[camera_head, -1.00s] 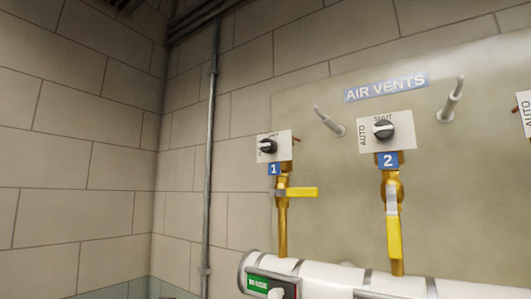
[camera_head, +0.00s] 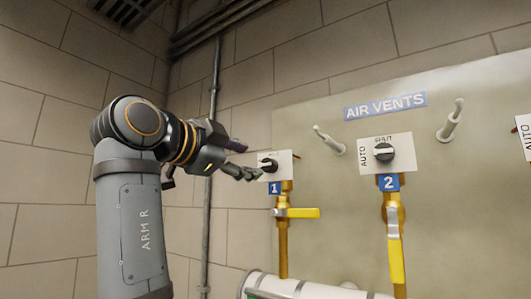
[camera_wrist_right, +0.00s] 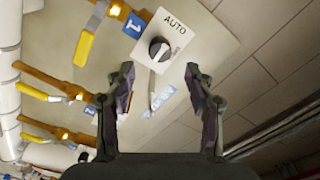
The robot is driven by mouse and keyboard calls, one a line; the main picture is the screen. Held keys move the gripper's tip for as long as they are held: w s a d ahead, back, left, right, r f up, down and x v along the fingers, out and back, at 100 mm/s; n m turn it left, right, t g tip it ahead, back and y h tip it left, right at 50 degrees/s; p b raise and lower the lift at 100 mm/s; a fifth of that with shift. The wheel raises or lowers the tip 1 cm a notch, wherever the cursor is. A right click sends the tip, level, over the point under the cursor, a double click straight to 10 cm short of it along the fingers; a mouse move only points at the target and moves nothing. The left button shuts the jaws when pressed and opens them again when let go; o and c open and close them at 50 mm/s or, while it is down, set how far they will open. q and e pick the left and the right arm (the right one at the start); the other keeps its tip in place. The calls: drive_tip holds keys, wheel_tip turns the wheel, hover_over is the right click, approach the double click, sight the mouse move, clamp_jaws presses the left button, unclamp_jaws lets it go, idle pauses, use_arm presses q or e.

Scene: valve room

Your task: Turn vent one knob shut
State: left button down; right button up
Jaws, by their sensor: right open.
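The vent one knob (camera_head: 267,165) is a black dial with a white bar on a white plate, above a blue "1" label (camera_head: 275,188). Its bar appears to lie toward the left, the AUTO side. The knob also shows in the right wrist view (camera_wrist_right: 158,49), just beyond my fingertips, with AUTO readable on its plate. My right gripper (camera_head: 248,160) comes from the left and is open, its fingers in front of the plate's left side. In the wrist view the right gripper's fingers (camera_wrist_right: 160,82) are spread apart with nothing between them. My left gripper is not in view.
The vent two knob (camera_head: 384,152) sits to the right, above a yellow-handled valve (camera_head: 396,260). A yellow lever (camera_head: 303,213) sticks out below vent one. Pegs (camera_head: 328,140) and (camera_head: 450,122) project from the panel. A vertical grey pipe (camera_head: 211,230) runs behind my arm.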

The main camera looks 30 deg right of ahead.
sight(265, 164)
drive_tip(key=p+x, duration=0.1)
drive_tip(key=x, duration=0.7)
drive_tip(key=shift+w+d, duration=0.1)
drive_tip(key=shift+d, duration=0.05)
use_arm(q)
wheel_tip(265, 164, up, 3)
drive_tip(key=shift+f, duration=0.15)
use_arm(e)
drive_tip(key=shift+c, duration=0.3)
clamp_jaws()
